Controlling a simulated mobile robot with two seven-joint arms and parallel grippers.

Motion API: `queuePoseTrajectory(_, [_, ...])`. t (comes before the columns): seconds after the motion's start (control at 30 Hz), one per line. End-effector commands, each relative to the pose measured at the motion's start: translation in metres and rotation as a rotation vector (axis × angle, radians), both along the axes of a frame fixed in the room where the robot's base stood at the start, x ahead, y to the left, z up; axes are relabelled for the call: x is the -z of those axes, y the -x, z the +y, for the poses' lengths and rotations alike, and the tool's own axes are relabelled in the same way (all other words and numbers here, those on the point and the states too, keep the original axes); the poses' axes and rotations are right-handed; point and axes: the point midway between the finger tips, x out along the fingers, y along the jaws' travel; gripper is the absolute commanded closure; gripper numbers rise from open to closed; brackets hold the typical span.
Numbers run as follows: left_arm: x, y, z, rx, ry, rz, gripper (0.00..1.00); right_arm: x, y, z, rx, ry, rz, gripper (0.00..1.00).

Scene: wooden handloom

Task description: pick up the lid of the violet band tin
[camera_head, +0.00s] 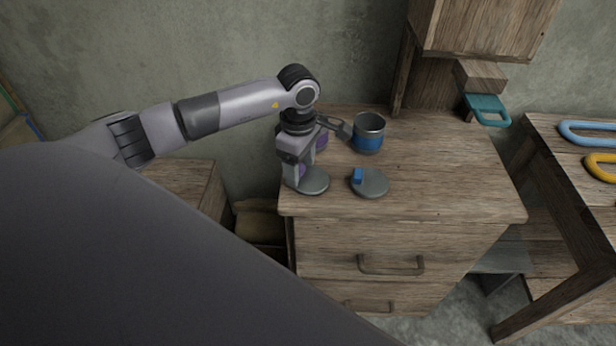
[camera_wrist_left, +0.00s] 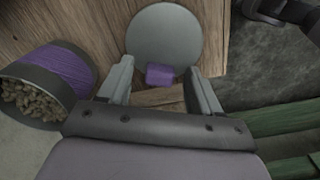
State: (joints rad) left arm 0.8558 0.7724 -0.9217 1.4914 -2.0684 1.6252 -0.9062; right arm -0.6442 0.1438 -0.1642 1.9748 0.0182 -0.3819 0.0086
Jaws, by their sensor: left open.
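The lid of the violet band tin is a grey disc (camera_head: 314,185) with a violet block handle (camera_head: 302,170), lying at the cabinet top's left front. The lid also fills the top middle of the left wrist view (camera_wrist_left: 165,35), with its violet handle (camera_wrist_left: 159,76) between the fingertips. My left gripper (camera_head: 298,176) points down over the lid, partly hiding it. Its fingers (camera_wrist_left: 159,72) are open, with a gap on each side of the handle. The violet band tin (camera_head: 322,141) stands behind the gripper, partly hidden; in the wrist view (camera_wrist_left: 70,73) it is open and holds beige pellets.
A blue band tin (camera_head: 368,142) stands at the back, and its grey lid (camera_head: 373,186) with a blue handle lies right of the violet one. The wooden cabinet top (camera_head: 450,185) is clear to the right. Its left edge is close to the gripper.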

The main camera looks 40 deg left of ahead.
Motion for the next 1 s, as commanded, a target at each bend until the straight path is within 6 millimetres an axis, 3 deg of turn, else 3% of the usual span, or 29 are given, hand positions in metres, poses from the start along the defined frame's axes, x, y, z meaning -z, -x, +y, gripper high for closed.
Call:
queuePoseTrajectory(0.1, [0.0,0.0,0.0,0.0,0.0,0.0,0.36,0.0,0.0,0.0,0.001,0.001,0.0,0.57])
queuePoseTrajectory(0.3, [0.0,0.0,0.0,0.0,0.001,0.0,0.96,0.001,0.0,0.0,0.001,0.001,0.001,0.57])
queuePoseTrajectory(0.73, [-0.009,0.0,0.0,0.0,0.002,-0.001,0.96,0.001,0.001,0.0,-0.001,0.0,0.002,0.57])
queuePoseTrajectory(0.87, [-0.026,-0.001,0.001,0.0,0.0,-0.005,0.96,0.001,0.001,0.0,-0.001,0.0,0.002,0.57])
queuePoseTrajectory(1.0, [-0.057,-0.002,0.0,0.0,0.001,-0.007,0.96,0.001,0.001,0.001,-0.001,0.0,0.003,0.57])
